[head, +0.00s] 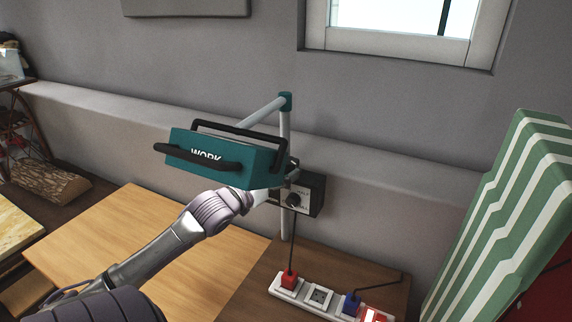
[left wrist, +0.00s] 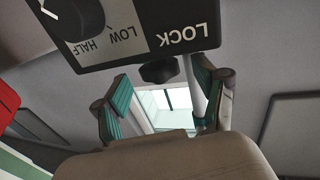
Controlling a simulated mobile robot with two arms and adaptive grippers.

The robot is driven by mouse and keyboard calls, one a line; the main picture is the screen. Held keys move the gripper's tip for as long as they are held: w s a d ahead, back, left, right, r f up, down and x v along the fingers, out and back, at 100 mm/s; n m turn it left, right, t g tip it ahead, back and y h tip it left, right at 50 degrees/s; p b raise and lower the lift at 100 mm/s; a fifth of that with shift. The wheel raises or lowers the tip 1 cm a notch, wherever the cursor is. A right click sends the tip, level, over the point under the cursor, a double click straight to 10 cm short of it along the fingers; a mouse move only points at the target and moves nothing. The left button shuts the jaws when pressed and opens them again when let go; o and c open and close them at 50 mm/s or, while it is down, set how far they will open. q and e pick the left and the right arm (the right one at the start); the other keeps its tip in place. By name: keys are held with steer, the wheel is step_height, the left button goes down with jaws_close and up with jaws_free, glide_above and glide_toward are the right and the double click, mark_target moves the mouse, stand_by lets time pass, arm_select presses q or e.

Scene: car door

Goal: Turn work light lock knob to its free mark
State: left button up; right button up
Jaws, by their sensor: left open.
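The teal work light (head: 222,158) with black handles hangs on a grey post (head: 284,135) with a teal cap. A dark control box (head: 314,196) with a pale face and a round dial (head: 293,199) is on the post beside it. In the left wrist view the box (left wrist: 120,60) shows upside-down labels HALF, LOW and LOCK. A small black lobed lock knob (left wrist: 160,71) sits by the word LOCK; no free mark is readable. My left gripper (left wrist: 162,82) is open, its teal-padded fingers apart on either side of this knob. In the head view the gripper (head: 268,195) is partly hidden below the lamp.
A power strip (head: 318,297) with red and blue plugs lies on the bench, cables rising from it. A green-and-white striped object (head: 515,215) stands at the right. A wooden board (head: 130,240) lies under my left arm, and a log (head: 48,183) is at the left.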

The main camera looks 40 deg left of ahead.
arm_select(q)
steer(key=shift+w, duration=1.15)
